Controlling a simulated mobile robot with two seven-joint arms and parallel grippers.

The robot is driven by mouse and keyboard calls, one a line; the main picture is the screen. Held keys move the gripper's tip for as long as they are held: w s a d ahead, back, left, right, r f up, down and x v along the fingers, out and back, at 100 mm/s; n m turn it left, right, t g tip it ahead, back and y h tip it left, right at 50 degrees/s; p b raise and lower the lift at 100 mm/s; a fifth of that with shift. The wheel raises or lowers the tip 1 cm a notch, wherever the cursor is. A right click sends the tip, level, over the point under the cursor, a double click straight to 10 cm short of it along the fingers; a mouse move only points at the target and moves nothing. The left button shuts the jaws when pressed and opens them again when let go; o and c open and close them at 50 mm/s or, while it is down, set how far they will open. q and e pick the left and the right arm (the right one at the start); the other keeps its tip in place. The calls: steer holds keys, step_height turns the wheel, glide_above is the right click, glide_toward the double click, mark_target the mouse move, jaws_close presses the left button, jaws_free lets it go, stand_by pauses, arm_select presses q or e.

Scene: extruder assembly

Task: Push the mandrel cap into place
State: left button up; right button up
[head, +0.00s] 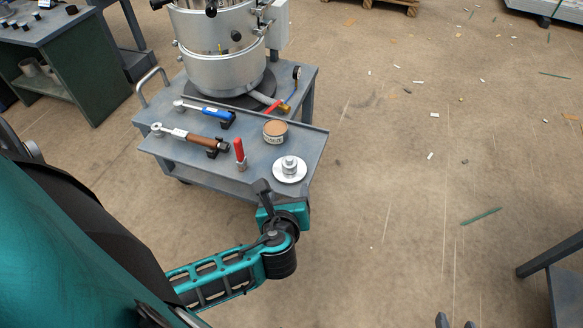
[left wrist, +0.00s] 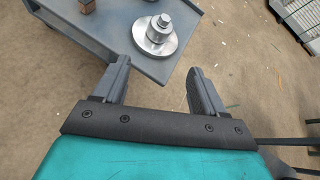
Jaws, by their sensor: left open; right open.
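A silver stepped round part on a wide flange, which looks like the mandrel cap (head: 290,168), sits upright on the front right of the cart's grey shelf. It also shows in the left wrist view (left wrist: 158,34), beyond the fingertips. My left gripper (head: 265,187) is open and empty just in front of the shelf's front edge, close to the cap but apart from it. Its two fingers are spread in the left wrist view (left wrist: 157,66). My right gripper (head: 456,321) shows only as dark fingertips at the bottom edge, open and far from the cart. The steel extruder cylinder (head: 215,70) stands behind.
The grey cart (head: 310,140) holds a blue-handled tool (head: 210,112), a brown-handled tool (head: 190,138), a red-handled item (head: 239,152) and a brown-topped tin (head: 275,131). A green workbench (head: 80,70) stands at left. The floor at right is mostly clear, with scattered debris.

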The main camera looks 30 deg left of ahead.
mark_target(289, 164)
arm_select(q)
steer(key=w+a, duration=0.1)
steer(key=w, duration=0.1)
steer(key=w+a+f+m+y+b, duration=0.1)
steer(key=w+a, duration=0.1)
steer(key=w+a+m+b, duration=0.1)
steer(key=w, duration=0.2)
steer(key=shift+a+f+t, duration=0.25)
steer(key=shift+a+t, duration=0.05)
steer(key=x, duration=0.2)
steer(key=b+x, duration=0.1)
steer(key=x, duration=0.1)
steer(key=shift+f+b, duration=0.3)
steer(key=shift+f, duration=0.1)
steer(key=shift+w+a, duration=0.1)
steer(key=shift+w, duration=0.25)
arm_select(e)
steer(key=shift+w+a+f+y, duration=0.3)
steer(key=shift+w+a+f, duration=0.2)
steer(key=shift+a+f, duration=0.2)
arm_select(q)
jaws_close()
